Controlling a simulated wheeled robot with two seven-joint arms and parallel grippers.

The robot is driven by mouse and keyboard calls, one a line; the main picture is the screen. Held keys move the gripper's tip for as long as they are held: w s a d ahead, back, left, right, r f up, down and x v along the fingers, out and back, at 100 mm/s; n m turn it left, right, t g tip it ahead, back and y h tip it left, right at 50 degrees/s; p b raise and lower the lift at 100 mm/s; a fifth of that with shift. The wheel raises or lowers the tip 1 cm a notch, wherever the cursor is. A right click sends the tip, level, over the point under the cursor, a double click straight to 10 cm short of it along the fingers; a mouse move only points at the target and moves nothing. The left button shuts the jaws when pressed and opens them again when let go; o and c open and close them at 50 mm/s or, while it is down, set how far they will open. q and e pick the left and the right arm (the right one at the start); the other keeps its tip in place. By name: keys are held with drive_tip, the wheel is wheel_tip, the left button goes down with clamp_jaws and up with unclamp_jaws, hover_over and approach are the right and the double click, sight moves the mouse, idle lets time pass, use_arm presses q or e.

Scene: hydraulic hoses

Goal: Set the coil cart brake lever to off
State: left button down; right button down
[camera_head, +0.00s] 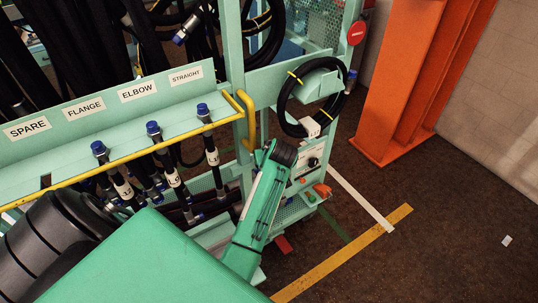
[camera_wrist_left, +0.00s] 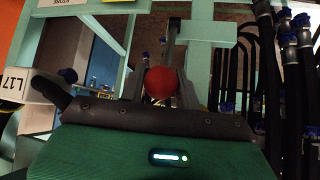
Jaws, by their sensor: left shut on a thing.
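In the left wrist view a round red knob (camera_wrist_left: 161,83) sits between the two fingers of my left gripper (camera_wrist_left: 163,88). The gripper is shut on it, and the knob hides what it is fixed to. I take it for the brake lever's knob; the lever's position cannot be read. In the head view my green left forearm reaches up to the teal hose cart (camera_head: 241,110), its dark wrist end beside the lower right post. The fingers and the knob are hidden there. My right gripper is out of view.
A black hose coil (camera_head: 288,100) hangs on the cart's right side, above a small control panel (camera_head: 311,161). Labelled hoses hang below a yellow-edged shelf (camera_head: 150,160) at left. An orange column (camera_head: 400,80) stands at right. The brown floor (camera_head: 440,230) there is mostly clear.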

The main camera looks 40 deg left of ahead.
use_arm(q)
drive_tip(key=shift+a+r, duration=0.15)
drive_tip(key=c, duration=1)
unclamp_jaws()
drive_tip(key=shift+w, duration=0.1)
drive_tip(key=shift+c, duration=0.2)
